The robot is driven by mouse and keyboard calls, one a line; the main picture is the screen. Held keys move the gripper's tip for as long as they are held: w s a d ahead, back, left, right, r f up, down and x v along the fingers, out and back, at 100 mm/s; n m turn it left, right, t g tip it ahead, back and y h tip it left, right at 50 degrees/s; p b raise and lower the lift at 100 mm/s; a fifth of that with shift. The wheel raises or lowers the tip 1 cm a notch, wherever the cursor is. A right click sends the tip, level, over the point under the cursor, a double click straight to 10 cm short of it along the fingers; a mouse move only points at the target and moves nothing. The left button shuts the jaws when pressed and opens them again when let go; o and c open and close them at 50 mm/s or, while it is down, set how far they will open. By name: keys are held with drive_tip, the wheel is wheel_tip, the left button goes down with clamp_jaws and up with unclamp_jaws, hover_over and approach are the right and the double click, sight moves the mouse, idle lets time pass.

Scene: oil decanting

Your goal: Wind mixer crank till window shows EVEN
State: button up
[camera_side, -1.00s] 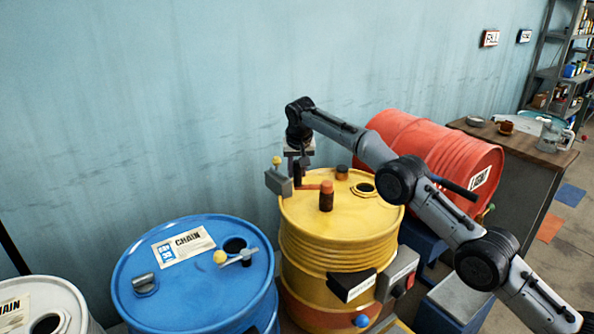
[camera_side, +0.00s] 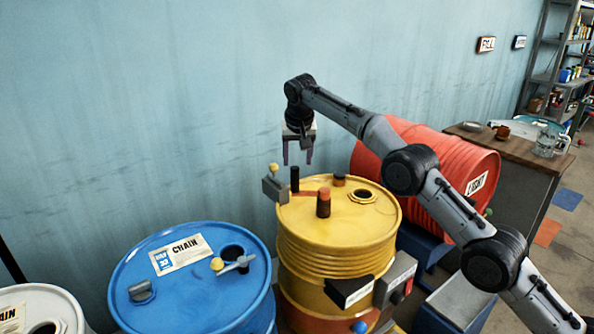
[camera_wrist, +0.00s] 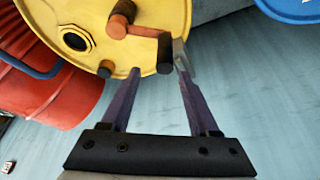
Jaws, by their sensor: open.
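The mixer crank is on top of the yellow drum (camera_side: 290,218). It has an orange-brown hub post (camera_side: 323,203), a short orange arm and an upright black handle (camera_side: 295,178). In the wrist view the black handle (camera_wrist: 165,55) shows near my fingertips, with the orange arm (camera_wrist: 143,31) leading to the hub. My gripper (camera_side: 297,160) is open and empty, above the handle and apart from it. Its spread fingers also show in the wrist view (camera_wrist: 158,68). A black box with a pale label (camera_side: 349,288) is on the drum's front; its text is too small to read.
A grey box with a yellow knob (camera_side: 275,184) stands at the drum's left rim. A grey box with a red button (camera_side: 397,281) is on its front right. A blue drum (camera_side: 190,300) is at left, a red drum (camera_side: 430,150) lies behind right.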

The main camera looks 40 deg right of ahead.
drive_tip(key=shift+v, duration=1.95)
